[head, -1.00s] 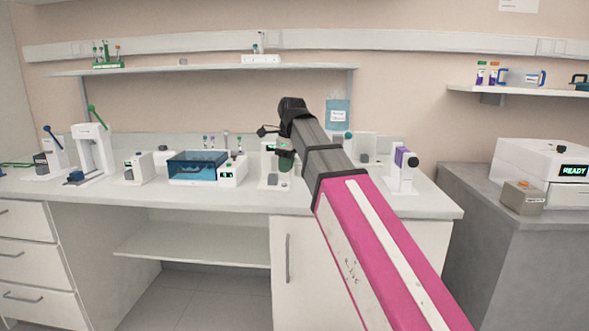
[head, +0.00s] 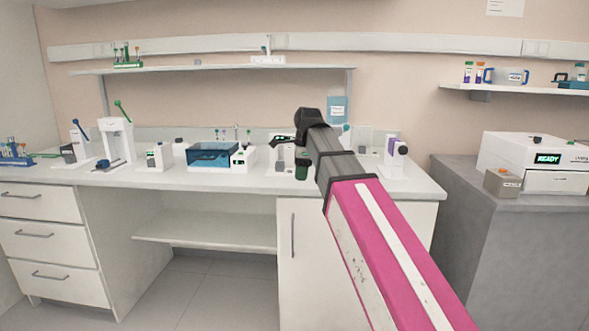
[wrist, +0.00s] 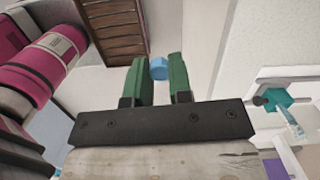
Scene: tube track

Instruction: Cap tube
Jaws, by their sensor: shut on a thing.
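My gripper (wrist: 159,62) shows in the wrist view as two green fingers, shut on a small round light-blue thing (wrist: 158,69), which looks like a cap. In the head view my gripper (head: 302,171) hangs in front of the right half of the bench, partly hidden by my arm, and the blue thing cannot be seen there. Tubes with coloured tops stand in a green rack (head: 127,61) on the upper shelf and in a blue rack (head: 14,155) at the far left of the bench. I cannot tell which tube is the task's.
The white bench (head: 215,184) carries a press with a green lever (head: 117,137), a blue open bath (head: 212,155) and a white device with a purple part (head: 395,158). A grey side bench holds a white machine reading READY (head: 535,160). Floor (head: 215,290) shows clear in front.

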